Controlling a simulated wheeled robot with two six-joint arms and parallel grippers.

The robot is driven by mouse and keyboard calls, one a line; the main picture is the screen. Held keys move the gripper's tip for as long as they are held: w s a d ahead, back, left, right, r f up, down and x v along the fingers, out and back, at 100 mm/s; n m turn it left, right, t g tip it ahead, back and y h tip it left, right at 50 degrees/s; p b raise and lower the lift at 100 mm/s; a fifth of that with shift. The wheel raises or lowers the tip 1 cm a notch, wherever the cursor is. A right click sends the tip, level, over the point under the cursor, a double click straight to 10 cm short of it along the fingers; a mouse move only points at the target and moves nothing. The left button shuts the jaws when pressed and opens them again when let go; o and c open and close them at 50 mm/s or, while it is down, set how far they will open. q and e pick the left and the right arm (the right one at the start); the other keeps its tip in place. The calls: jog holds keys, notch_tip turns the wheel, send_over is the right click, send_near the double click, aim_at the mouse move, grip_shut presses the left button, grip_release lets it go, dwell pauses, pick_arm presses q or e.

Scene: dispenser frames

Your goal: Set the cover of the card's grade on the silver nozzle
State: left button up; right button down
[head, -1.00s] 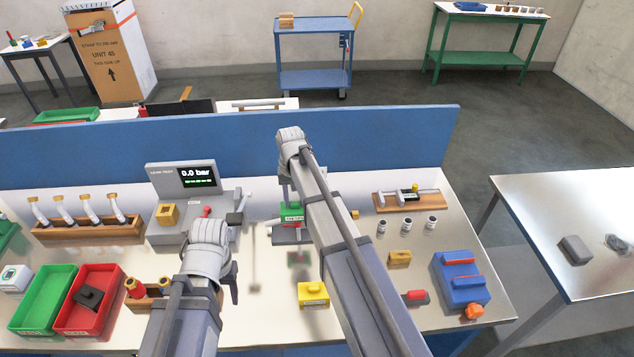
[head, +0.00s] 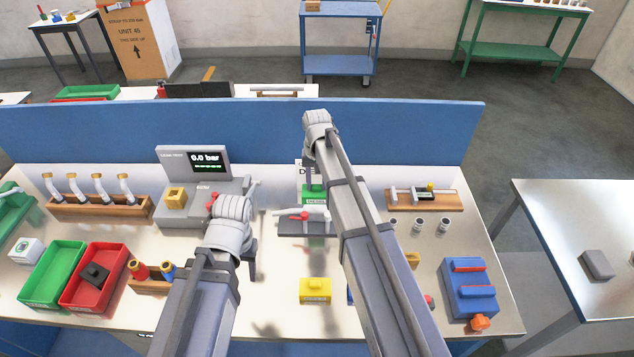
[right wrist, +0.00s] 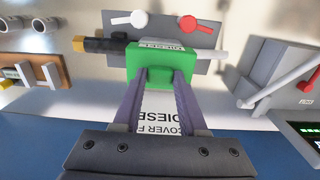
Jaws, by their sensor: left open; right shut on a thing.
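My right gripper (right wrist: 161,76) is shut on a green cover (right wrist: 155,58), which also shows in the head view (head: 313,193). Its label is too small to read surely. The cover is in line with a nozzle (right wrist: 213,55) with a silver spout, black body and brass end, lying on a grey stand; I cannot tell whether they touch. A white card (right wrist: 165,115) between my fingers' images reads "COVER F…" and "DIESE…", partly hidden. My left gripper (head: 248,263) is open beside the tester, its fingertips mostly hidden. A yellow cover (head: 315,290) stands on the bench.
The grey stand (head: 287,229) has red and white levers. The pressure tester (head: 190,205) stands left of it. Red (head: 76,307) and green (head: 40,297) trays lie at left, a blue block (head: 467,288) at right. A blue panel (head: 90,137) runs behind.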

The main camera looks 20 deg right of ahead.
jog(key=shift+f+b, duration=2.45)
jog(key=shift+f, duration=0.15)
jog(key=shift+f+b, duration=1.35)
jog(key=shift+c, duration=1.9)
grip_release()
notch_tip(320, 180, up, 8)
jog(key=p, duration=0.8)
jog(key=shift+f, duration=0.1)
